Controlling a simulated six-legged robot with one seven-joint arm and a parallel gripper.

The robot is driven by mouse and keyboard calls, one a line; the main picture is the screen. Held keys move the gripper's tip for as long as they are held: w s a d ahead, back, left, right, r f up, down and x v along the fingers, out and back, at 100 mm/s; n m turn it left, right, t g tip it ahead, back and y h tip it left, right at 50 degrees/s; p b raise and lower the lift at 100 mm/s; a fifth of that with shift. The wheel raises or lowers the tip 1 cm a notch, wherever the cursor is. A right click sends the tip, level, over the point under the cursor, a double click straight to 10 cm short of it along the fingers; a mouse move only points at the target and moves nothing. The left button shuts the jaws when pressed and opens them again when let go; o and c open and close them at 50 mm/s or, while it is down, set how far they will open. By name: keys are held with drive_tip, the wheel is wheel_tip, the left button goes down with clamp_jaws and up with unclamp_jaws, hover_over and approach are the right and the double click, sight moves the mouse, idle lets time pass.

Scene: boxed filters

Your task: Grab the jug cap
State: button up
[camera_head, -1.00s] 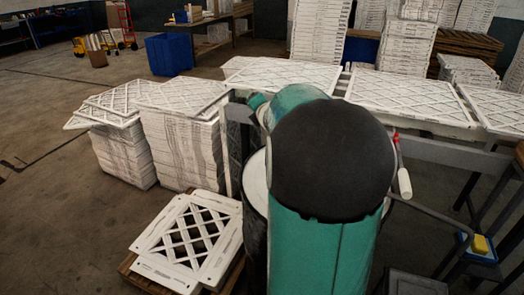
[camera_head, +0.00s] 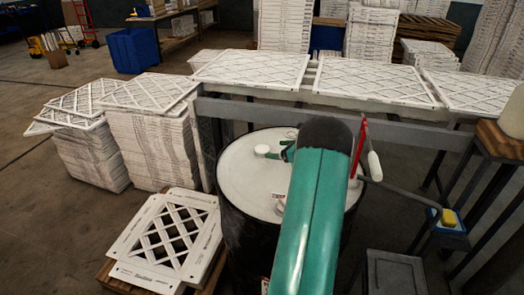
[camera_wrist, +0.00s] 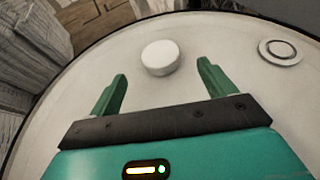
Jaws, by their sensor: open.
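A small round white cap (camera_head: 262,150) rests on the pale top of a black drum (camera_head: 236,180). In the wrist view, the cap (camera_wrist: 160,57) sits just ahead of my gripper (camera_wrist: 161,70), roughly centred between the two green fingers. The fingers are spread apart with nothing between them, and the cap lies just beyond their tips. In the head view, my green arm reaches over the drum and hides most of my gripper (camera_head: 286,152); one green finger shows just right of the cap.
A round bung (camera_wrist: 281,51) is set in the drum top. Stacked white filters (camera_head: 155,140) stand to the left, and more lie on a grey-framed conveyor (camera_head: 300,105) behind. A red-and-white handled tool (camera_head: 374,165) is beside my arm. A whitish rounded object (camera_head: 513,115) stands at the right edge.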

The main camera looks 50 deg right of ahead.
sight(262, 148)
drive_tip(key=x, duration=0.8)
drive_tip(key=shift+w, duration=0.35)
drive_tip(key=c, duration=1)
